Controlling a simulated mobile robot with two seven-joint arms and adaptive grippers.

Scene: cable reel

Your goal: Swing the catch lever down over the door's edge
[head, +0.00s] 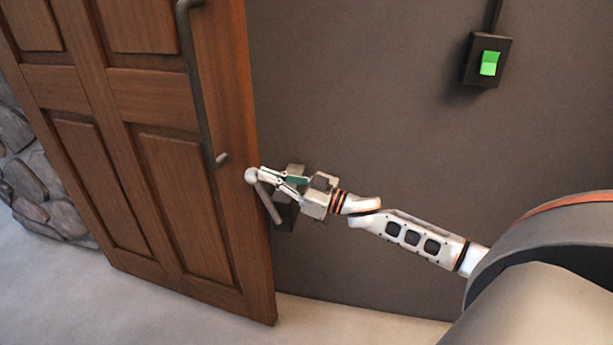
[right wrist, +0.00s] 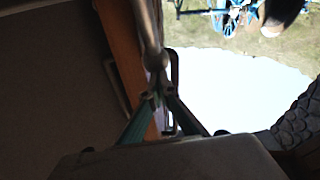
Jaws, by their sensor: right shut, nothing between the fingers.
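The catch lever (head: 268,203) is a grey rod with a round ball knob at its upper end, on a dark mount beside the door's edge. The rod leans up and left, and its knob overlaps the edge of the brown panelled door (head: 170,160). My right gripper (head: 262,178) is shut and empty, its fingertips right by the knob; I cannot tell whether they touch. In the right wrist view the lever (right wrist: 147,25) comes down from the top, its knob just beyond the shut fingertips (right wrist: 157,95). The mount is partly hidden behind my gripper. My left gripper is out of view.
A long dark handle (head: 195,90) runs down the door. A black box with a green switch (head: 490,63) is on the dark wall (head: 360,90). A stone wall (head: 30,180) stands at the left. The pale floor (head: 60,270) in front looks clear.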

